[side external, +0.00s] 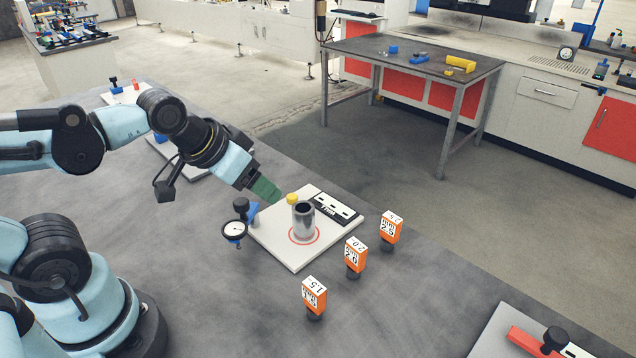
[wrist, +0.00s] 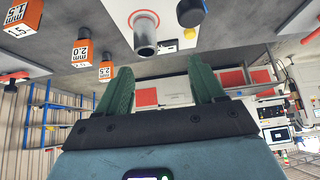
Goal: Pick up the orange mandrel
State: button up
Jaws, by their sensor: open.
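Three orange blocks with white number labels and dark lower ends stand in a diagonal row on the grey table: 1.5 (side external: 314,295), 2.0 (side external: 355,254) and 2.5 (side external: 390,228). I cannot tell which one is the orange mandrel. In the wrist view the 1.5 block (wrist: 20,40), the 2.0 block (wrist: 82,54) and the 2.5 block (wrist: 105,71) are at the upper left. My gripper (side external: 267,190), with green fingers, is open and empty, above the far left side of a white plate and apart from all three blocks. In the wrist view my gripper (wrist: 163,84) has its fingers spread.
The white plate (side external: 278,246) carries an upright metal cylinder (side external: 303,220) in a red ring, a yellow knob (side external: 292,198) and a black slotted bar (side external: 337,208). A dial gauge (side external: 234,230) stands at its left. Another plate (side external: 490,335) lies lower right.

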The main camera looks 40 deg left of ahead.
jog(key=d+g+h, duration=0.1)
jog(key=d+g, duration=0.3)
jog(key=d, duration=0.5)
jog(key=g+y, duration=0.1)
jog(key=g, duration=0.2)
send_over(316, 284)
jog(key=shift+s+d+r, duration=0.15)
jog(key=shift+r, duration=0.15)
notch_tip(316, 284, down, 7)
jog(key=shift+r, duration=0.2)
jog(key=shift+f, duration=2.7)
jog(key=c, duration=1.1)
